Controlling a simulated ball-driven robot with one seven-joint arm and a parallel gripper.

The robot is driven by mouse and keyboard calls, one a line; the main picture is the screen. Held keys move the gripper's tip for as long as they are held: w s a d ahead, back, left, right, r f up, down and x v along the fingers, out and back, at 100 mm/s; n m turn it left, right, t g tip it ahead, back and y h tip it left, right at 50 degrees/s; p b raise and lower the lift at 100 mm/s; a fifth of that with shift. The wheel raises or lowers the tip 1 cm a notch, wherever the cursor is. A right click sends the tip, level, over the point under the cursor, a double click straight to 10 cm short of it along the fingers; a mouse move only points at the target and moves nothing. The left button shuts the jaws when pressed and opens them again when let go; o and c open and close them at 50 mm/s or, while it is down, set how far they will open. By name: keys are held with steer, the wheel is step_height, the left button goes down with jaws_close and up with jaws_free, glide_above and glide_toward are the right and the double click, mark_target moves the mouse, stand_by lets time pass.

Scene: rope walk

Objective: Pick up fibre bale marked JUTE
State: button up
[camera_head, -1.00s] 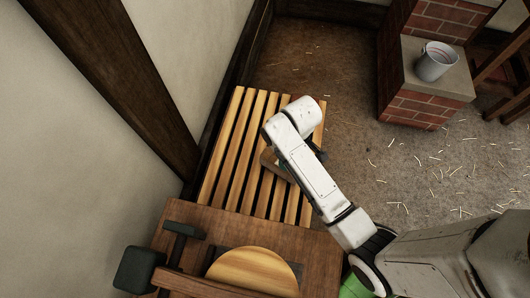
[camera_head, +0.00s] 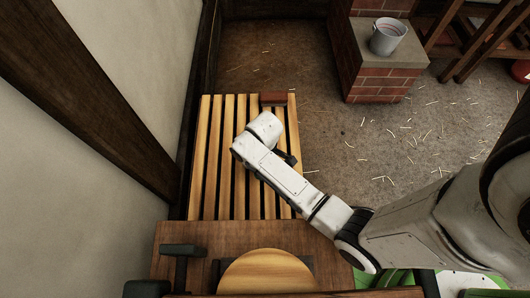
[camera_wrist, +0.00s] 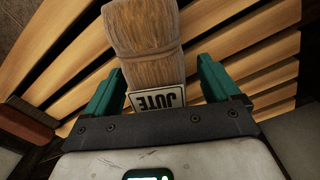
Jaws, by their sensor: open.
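The fibre bale marked JUTE (camera_wrist: 146,45) is a brown, fibrous bundle with a band around its middle. A white label reading JUTE (camera_wrist: 158,98) shows upside down at its near end in the wrist view. My gripper (camera_wrist: 160,68) is open, with one green finger on each side of the label end of the bale. Whether the fingers touch it I cannot tell. The bale is over the slatted wooden platform (camera_head: 200,165). In the head view my arm hides the bale and most of the gripper.
A reddish-brown block (camera_head: 273,98) lies at the platform's far edge. A wooden table (camera_head: 175,235) with a round wooden disc (camera_head: 266,272) stands in front. A brick pier (camera_head: 380,80) bears a metal bucket (camera_head: 387,36) at the back right. Straw-littered floor is open on the right.

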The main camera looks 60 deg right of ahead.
steer(key=shift+d+f+b, duration=0.15)
steer(key=shift+f+b, duration=0.2)
steer(key=shift+f, duration=1.15)
steer(key=c, duration=1.2)
steer(key=shift+r, duration=0.1)
steer(key=shift+c, duration=0.2)
